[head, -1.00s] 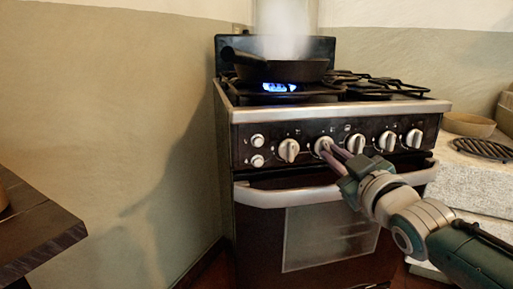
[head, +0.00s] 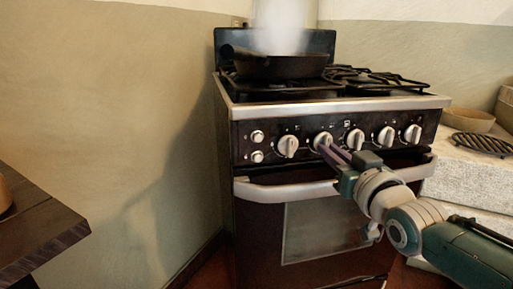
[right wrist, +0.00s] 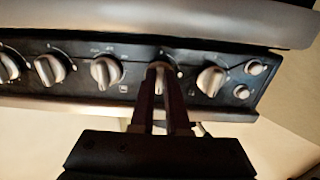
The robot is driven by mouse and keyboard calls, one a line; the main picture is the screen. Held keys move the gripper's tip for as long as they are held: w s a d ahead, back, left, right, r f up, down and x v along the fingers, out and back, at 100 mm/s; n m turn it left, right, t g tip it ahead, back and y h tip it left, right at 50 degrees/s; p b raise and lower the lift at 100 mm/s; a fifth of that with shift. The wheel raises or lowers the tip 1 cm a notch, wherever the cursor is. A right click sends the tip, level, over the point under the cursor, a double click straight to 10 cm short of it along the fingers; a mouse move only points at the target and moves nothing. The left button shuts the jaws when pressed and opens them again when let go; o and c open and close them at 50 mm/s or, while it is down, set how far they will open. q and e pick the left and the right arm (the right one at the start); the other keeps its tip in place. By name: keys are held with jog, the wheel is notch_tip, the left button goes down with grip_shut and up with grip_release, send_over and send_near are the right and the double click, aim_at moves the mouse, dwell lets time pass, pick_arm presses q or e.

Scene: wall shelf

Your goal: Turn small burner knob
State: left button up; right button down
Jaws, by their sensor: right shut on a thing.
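The stove's front panel (head: 370,134) carries a row of several pale knobs. My right gripper (head: 323,144) is shut on the second knob from the left (head: 323,138) in the head view. In the right wrist view the two fingers of my right gripper (right wrist: 162,82) sit around that same knob (right wrist: 163,71), partly hiding it. The neighbouring knobs, the leftmost one (head: 288,146) and the middle one (head: 355,139), are free. No flame shows under the pan (head: 283,68). My left gripper is not in view.
Two small round buttons (head: 257,137) sit at the panel's left end. The oven handle (head: 290,189) runs below my right gripper. A stone counter (head: 470,175) with a bowl (head: 468,119) is at right; a wooden table (head: 40,230) is at left.

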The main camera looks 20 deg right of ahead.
dwell(0.3)
jog(key=c, duration=0.9)
grip_release()
jog(key=shift+s, duration=0.1)
jog(key=shift+s+a+r+p, duration=0.1)
jog(key=shift+s+p, duration=0.3)
jog(key=s+a+p, duration=0.1)
jog(key=s+p, duration=0.2)
jog(key=s, duration=0.6)
jog(key=shift+a, duration=0.15)
jog(key=shift+w, duration=0.1)
